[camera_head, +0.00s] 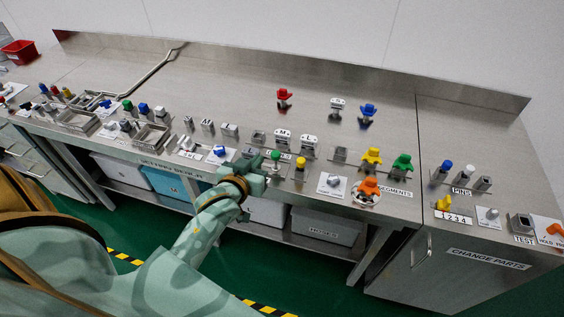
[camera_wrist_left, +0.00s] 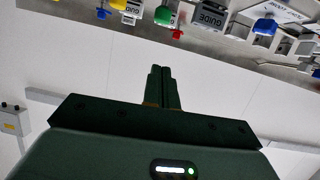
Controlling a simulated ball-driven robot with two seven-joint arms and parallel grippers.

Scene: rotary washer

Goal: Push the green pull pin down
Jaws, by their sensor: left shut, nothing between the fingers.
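The green pull pin (camera_head: 276,156) has a round green knob and stands upright near the front edge of the steel bench, left of a yellow-topped pin (camera_head: 300,162). My left gripper (camera_head: 262,172) is just in front and to the left of the green pin, close to it; the head view does not show whether they touch. In the left wrist view the two fingers (camera_wrist_left: 163,72) are pressed together with nothing between them. A green knob (camera_wrist_left: 163,15) appears beyond the fingertips there, with a visible space between. My right gripper is in neither view.
Drawer boxes (camera_head: 325,224) sit below. The bench middle behind is mostly clear.

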